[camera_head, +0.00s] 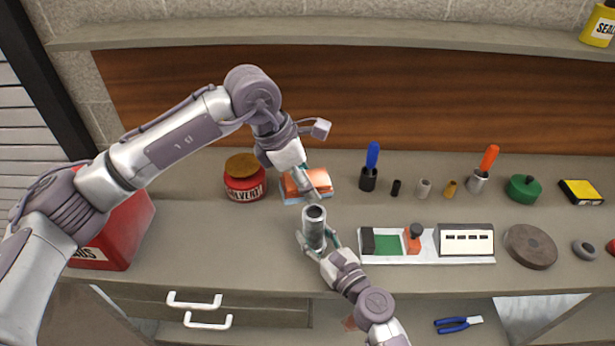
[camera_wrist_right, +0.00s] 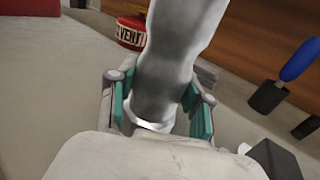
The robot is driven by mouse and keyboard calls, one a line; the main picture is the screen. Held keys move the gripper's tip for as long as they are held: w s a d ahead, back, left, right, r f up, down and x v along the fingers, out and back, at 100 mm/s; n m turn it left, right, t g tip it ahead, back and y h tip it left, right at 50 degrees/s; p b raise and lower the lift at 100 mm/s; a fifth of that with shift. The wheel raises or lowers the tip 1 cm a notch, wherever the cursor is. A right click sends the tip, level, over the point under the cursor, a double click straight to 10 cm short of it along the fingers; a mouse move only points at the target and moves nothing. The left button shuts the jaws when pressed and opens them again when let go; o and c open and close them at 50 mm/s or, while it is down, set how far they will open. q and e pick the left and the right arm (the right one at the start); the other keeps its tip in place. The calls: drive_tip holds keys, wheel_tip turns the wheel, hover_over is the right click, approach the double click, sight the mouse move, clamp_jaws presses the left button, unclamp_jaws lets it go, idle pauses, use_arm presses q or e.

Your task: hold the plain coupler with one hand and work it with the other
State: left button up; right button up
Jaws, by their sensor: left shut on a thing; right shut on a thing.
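The plain coupler (camera_head: 314,234) is a grey metal cylinder with a dark open bore at its top end. It stands roughly upright above the counter's front part. My right gripper (camera_head: 318,248) comes from below and is shut around its lower part. In the right wrist view the coupler (camera_wrist_right: 168,75) rises between the teal-padded fingers of my right gripper (camera_wrist_right: 160,112).
An orange sponge-like block (camera_head: 293,186) lies behind my left gripper, beside a red solvent jar (camera_head: 245,180). A white tray (camera_head: 430,259) with parts lies right of the coupler. Tools and small cylinders line the counter's back. A red can (camera_head: 118,235) stands left.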

sight(311, 210)
use_arm(q)
wheel_tip(311, 210, down, 6)
drive_tip(key=shift+r, duration=0.1)
drive_tip(key=shift+d+f, duration=0.15)
drive_tip(key=shift+d, duration=0.55)
drive_tip(key=shift+d+f, duration=0.15)
drive_tip(key=shift+d, duration=0.5)
drive_tip(key=shift+a, duration=1.45)
drive_tip(key=d, duration=0.3)
drive_tip(key=shift+d, duration=0.25)
drive_tip(key=shift+a, duration=1.75)
drive_tip(key=shift+d, duration=1.8)
drive_tip(key=a, duration=0.3)
drive_tip(key=shift+a, duration=0.2)
drive_tip(key=shift+a+r, duration=0.1)
drive_tip(key=shift+r, duration=4)
